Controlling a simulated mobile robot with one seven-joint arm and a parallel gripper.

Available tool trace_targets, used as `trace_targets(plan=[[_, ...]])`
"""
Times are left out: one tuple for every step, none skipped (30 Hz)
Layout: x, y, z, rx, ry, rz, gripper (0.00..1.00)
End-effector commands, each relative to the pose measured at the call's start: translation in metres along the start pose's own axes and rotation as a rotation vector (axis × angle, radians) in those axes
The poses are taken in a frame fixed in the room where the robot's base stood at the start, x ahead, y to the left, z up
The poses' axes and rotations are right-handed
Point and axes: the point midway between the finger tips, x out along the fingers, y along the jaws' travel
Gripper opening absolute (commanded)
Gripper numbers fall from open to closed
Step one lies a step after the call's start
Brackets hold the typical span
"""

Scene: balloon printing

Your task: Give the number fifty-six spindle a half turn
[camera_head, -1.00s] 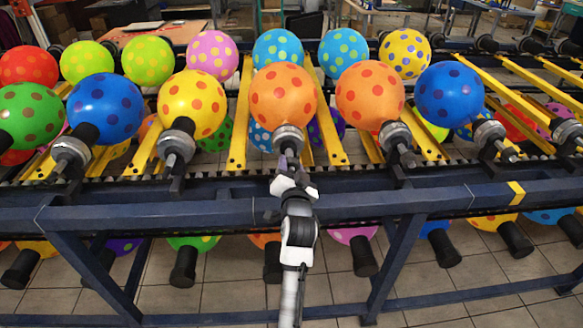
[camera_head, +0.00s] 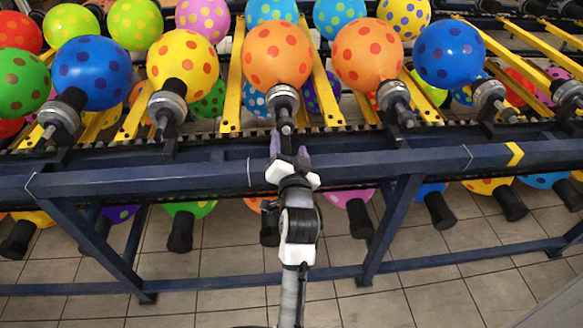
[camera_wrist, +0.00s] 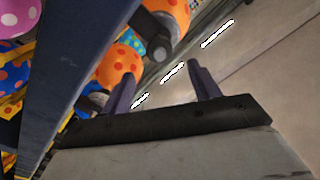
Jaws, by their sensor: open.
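A row of spindles with metal collars stands along the front of the rack, each holding a spotted balloon. I can read no numbers, so I cannot tell which spindle is fifty-six. The spindle straight ahead of my arm (camera_head: 284,103) carries an orange balloon with red dots (camera_head: 277,55). My gripper (camera_head: 289,150) is open and empty, its purple fingers just below and in front of this spindle's tip. In the wrist view, the two fingers (camera_wrist: 161,72) stand apart with nothing between them. A dark spindle end (camera_wrist: 158,45) under an orange balloon shows above them.
A spindle with a yellow balloon (camera_head: 183,60) is to the left; one with another orange balloon (camera_head: 368,54) is to the right. A blue frame beam (camera_head: 400,160) runs across below the spindles, close to my gripper. More balloons hang underneath. The tiled floor in front is clear.

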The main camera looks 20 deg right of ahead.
Motion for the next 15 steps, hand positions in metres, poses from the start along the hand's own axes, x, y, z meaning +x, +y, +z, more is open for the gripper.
trace_targets(plan=[[-0.012, 0.002, 0.003, -0.001, -0.001, 0.001, 0.61], [-0.018, 0.002, 0.003, -0.001, -0.001, 0.001, 0.61], [-0.025, 0.002, 0.003, -0.001, 0.0, 0.001, 0.61], [-0.03, 0.002, 0.002, -0.001, 0.0, 0.001, 0.61], [-0.035, 0.002, 0.002, -0.001, 0.0, 0.001, 0.61], [-0.04, 0.002, 0.002, -0.001, 0.0, 0.002, 0.61], [-0.043, 0.002, 0.002, -0.001, 0.0, 0.002, 0.61], [-0.046, 0.002, 0.001, 0.0, 0.0, 0.002, 0.61], [-0.049, 0.001, 0.001, 0.0, 0.0, 0.001, 0.61], [-0.051, 0.001, 0.001, 0.0, 0.0, 0.001, 0.61], [-0.052, 0.001, 0.001, 0.0, -0.001, 0.001, 0.61], [-0.054, 0.001, 0.001, 0.0, -0.001, 0.001, 0.61], [-0.054, 0.0, 0.0, 0.0, -0.001, 0.001, 0.61], [-0.055, 0.0, 0.0, 0.001, -0.001, 0.001, 0.61], [-0.055, 0.0, 0.0, 0.001, -0.001, 0.0, 0.61]])
